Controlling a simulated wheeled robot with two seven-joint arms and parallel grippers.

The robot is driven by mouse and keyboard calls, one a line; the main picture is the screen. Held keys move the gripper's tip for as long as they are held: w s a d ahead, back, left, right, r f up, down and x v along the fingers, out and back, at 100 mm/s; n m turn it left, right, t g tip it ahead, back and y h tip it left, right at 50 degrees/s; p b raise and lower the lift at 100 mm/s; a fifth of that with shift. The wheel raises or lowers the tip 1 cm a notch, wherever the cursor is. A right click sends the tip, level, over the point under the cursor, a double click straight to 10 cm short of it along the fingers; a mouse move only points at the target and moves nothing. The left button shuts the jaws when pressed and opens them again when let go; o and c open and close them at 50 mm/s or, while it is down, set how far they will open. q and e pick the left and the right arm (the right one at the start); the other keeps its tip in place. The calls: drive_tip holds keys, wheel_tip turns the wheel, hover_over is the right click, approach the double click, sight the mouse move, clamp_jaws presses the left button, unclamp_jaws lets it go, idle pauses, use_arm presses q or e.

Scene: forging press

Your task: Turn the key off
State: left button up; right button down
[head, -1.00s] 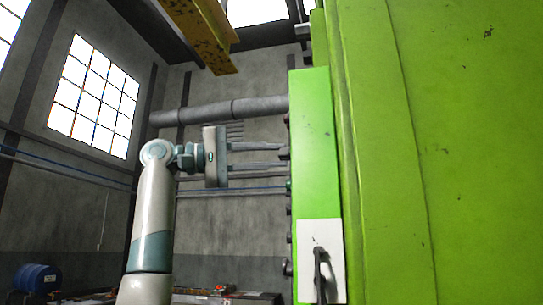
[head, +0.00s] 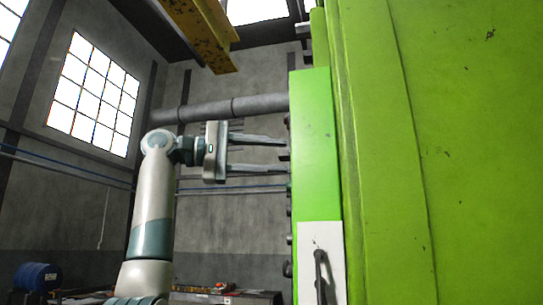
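My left gripper (head: 287,155) is at the left edge of the narrow green control panel (head: 316,150) on the press. Its two long grey fingers are spread, one above the other, with nothing visible between them. Their tips reach close to the panel's left-hand face, which is seen almost edge-on. Several small dark knobs or buttons stick out along that edge. I cannot tell which of them is the key, or whether the fingertips touch anything. My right gripper is not in view.
The large green press body (head: 450,150) fills the right side. A white plate (head: 309,240) with a dark handle (head: 321,275) is low on the panel. A yellow beam (head: 203,35) hangs above.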

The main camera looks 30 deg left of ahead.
use_arm(q)
drive_tip(key=shift+s+a, duration=0.1)
drive_tip(key=shift+a, duration=0.05)
drive_tip(key=b+v, duration=0.4)
drive_tip(key=v, duration=1.3)
idle(0.3)
